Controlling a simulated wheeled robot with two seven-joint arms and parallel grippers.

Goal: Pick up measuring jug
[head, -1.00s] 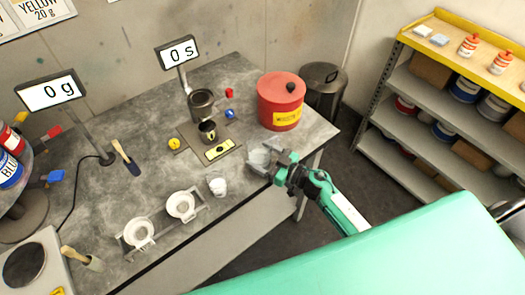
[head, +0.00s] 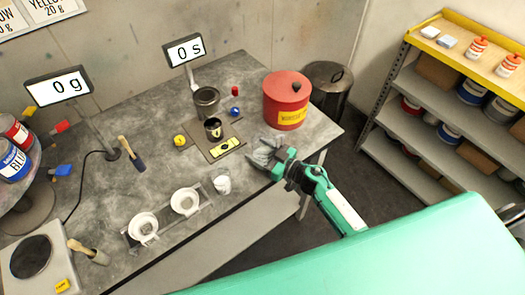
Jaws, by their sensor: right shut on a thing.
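The measuring jug (head: 263,154) is a clear, greyish see-through vessel near the right front edge of the grey workbench, in front of the red can. My right gripper (head: 275,162) reaches it from the right and is shut on it. The fingers hide part of the jug, and I cannot tell whether its base touches the bench. My left gripper is not in view.
The red can (head: 287,100) stands just behind the jug. A small white cup (head: 222,184) stands to its left, beside a rack with two white funnels (head: 185,201). A dark cup (head: 213,129) stands on a plate behind.

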